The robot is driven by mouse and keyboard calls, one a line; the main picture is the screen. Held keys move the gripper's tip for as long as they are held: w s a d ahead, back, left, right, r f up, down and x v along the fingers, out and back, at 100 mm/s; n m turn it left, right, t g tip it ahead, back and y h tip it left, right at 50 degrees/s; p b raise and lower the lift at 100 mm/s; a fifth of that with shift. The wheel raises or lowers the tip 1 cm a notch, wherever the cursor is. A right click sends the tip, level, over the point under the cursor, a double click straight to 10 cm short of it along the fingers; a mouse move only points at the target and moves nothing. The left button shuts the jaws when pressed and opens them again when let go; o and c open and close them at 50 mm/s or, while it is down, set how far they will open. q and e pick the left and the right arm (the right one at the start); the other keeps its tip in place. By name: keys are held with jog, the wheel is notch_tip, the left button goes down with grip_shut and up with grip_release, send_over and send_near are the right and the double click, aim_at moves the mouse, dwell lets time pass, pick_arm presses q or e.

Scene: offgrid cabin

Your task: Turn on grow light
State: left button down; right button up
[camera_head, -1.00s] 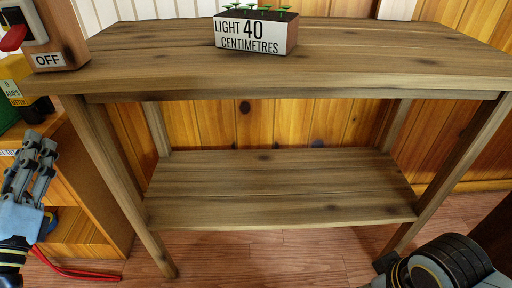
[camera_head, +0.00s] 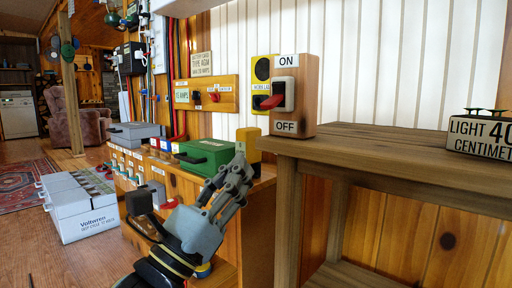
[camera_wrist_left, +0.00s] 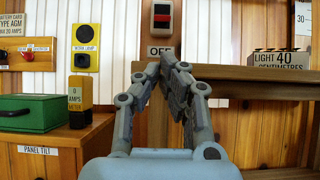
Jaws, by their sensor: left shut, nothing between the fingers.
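The switch block (camera_head: 297,62) is wooden, with ON above and OFF below, and stands at the left end of the wooden bench (camera_head: 375,140). Its red paddle (camera_head: 271,102) sticks out low on a pale plate; the paddle shows in the left wrist view (camera_wrist_left: 161,21) too, toward the OFF label. My left gripper (camera_head: 238,172) is shut and empty, below and left of the switch and apart from it. In the left wrist view its fingertips (camera_wrist_left: 172,62) lie just below the switch. My right gripper is out of view. No grow light can be made out.
A planter box (camera_head: 482,134) with seedlings reads LIGHT 40 CENTIMETRES. Left of the bench are a yellow amps meter (camera_head: 248,142), a green panel-tilt box (camera_head: 206,153) and a yellow work-lamp switch (camera_head: 260,72). The bench edge is close to my left fingers.

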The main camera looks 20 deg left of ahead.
aim_at(275, 99)
pick_arm(q)
jog(key=p+x, duration=0.1)
jog(key=x, duration=0.7)
jog(key=shift+w+r, duration=0.15)
jog(key=shift+r, duration=0.05)
jog(key=shift+w+d+r, duration=0.15)
jog(key=shift+w+r, duration=0.15)
jog(key=shift+w, duration=0.1)
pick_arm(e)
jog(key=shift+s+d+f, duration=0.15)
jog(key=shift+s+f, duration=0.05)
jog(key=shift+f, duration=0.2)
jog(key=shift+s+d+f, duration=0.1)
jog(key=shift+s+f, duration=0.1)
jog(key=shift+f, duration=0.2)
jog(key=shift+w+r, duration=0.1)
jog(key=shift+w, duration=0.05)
pick_arm(q)
jog(key=shift+p, duration=0.35)
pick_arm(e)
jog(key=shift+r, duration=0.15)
